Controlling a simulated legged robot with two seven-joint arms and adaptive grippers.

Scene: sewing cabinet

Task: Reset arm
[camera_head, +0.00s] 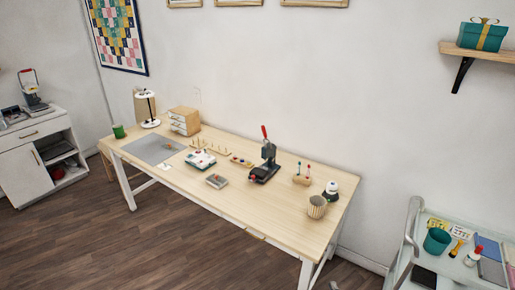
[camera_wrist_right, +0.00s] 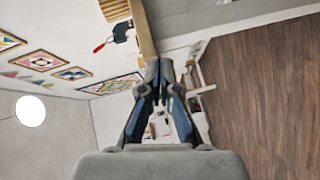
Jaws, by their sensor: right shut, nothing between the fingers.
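My right gripper (camera_wrist_right: 160,80) shows in the right wrist view, its dark fingers drawn together in the middle of the picture. It is shut and holds nothing. The wrist view is turned on its side. I do not make out either gripper clearly in the head view. The long wooden table (camera_head: 245,218) stands against the wall in the head view, with the sewing things on it. My left gripper is not in view.
On the table stand a black press (camera_head: 265,165), a ribbed cup (camera_head: 317,207), a small drawer box (camera_head: 184,121) and a lamp (camera_head: 147,96). A white cabinet (camera_head: 25,175) is at left, a trolley (camera_head: 405,255) at right. The wooden floor (camera_head: 130,245) in front is clear.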

